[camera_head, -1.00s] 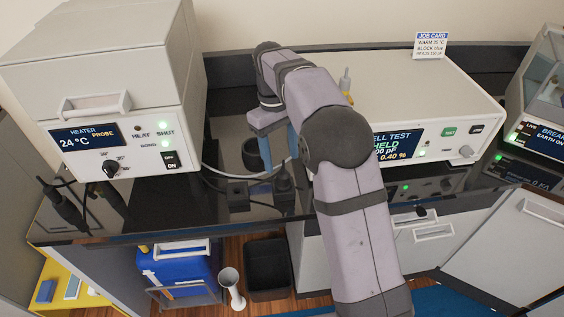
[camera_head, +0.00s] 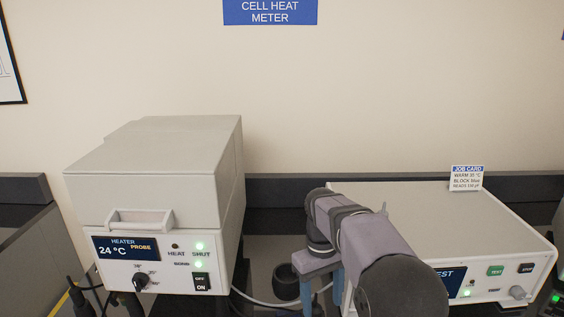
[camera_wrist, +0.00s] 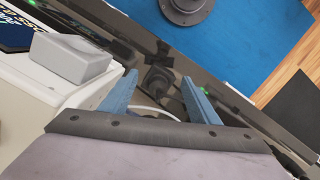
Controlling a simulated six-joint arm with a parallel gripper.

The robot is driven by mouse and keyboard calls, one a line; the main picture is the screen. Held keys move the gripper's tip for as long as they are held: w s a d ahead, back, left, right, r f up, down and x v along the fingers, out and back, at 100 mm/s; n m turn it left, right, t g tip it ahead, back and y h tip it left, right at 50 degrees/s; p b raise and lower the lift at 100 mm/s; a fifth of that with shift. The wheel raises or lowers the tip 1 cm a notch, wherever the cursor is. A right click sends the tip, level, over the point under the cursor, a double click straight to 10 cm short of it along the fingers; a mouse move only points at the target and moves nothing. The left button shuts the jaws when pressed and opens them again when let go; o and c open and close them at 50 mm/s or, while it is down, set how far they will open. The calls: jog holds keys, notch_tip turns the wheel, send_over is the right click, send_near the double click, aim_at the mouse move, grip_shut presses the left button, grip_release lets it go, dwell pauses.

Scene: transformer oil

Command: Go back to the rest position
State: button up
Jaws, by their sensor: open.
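My gripper (camera_head: 322,292) points down between the heater box and the cell test unit, above the dark bench. Its two blue fingers are apart in the wrist view (camera_wrist: 160,92), with nothing held between them. Beyond the fingers in that view lie a dark plug-like part (camera_wrist: 158,80) and a pale cable (camera_wrist: 145,110). My arm reaches in from the lower right of the head view and hides part of the cell test unit's front.
The grey-white heater (camera_head: 165,240) stands left with its lid down, reading 24 °C, SHUT lamp green. The cell test unit (camera_head: 440,225) stands right, with a job card (camera_head: 466,178) at its back edge. A black cup (camera_head: 286,278) sits near the gripper.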

jog(key=s+d+f+m, duration=0.1)
jog(key=s+f, duration=0.1)
jog(key=s, duration=0.5)
jog(key=s+d+f+m, duration=0.2)
jog(key=s+f, duration=0.1)
jog(key=s, duration=0.4)
jog(key=s+d+f+m+t, duration=0.1)
jog(key=s+f, duration=0.2)
jog(key=s, duration=0.5)
jog(key=shift+d+m+y, duration=0.3)
jog(key=shift+d+m, duration=0.1)
